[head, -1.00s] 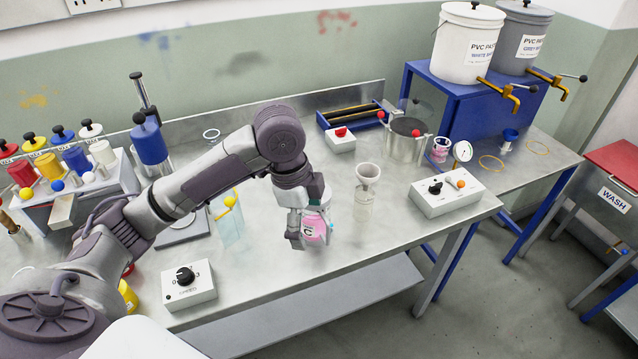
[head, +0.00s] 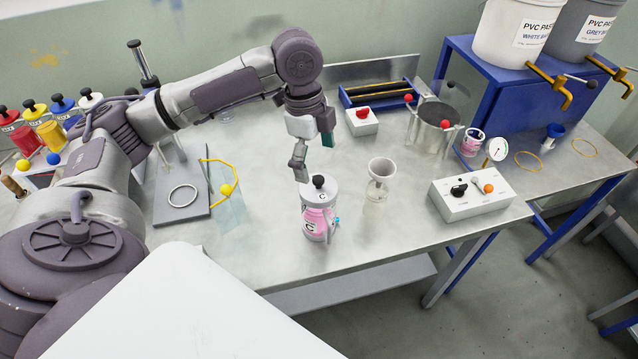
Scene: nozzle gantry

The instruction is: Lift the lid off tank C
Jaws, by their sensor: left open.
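Tank C (head: 315,228) stands upright near the front edge of the metal table, with pink contents and a C label. Its pale lid (head: 306,195), topped by a black knob (head: 318,181), appears seated on it. My left gripper (head: 312,160) is open and empty, just above and behind the knob. One finger hangs close to the lid's left side; I cannot tell if they touch. My right gripper is out of view.
A pale funnel-topped cup (head: 381,170) stands right of the tank. A white control box (head: 475,205) is farther right. A clear panel with a yellow rim (head: 228,205) and a grey plate (head: 180,205) lie left. Open tabletop lies between.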

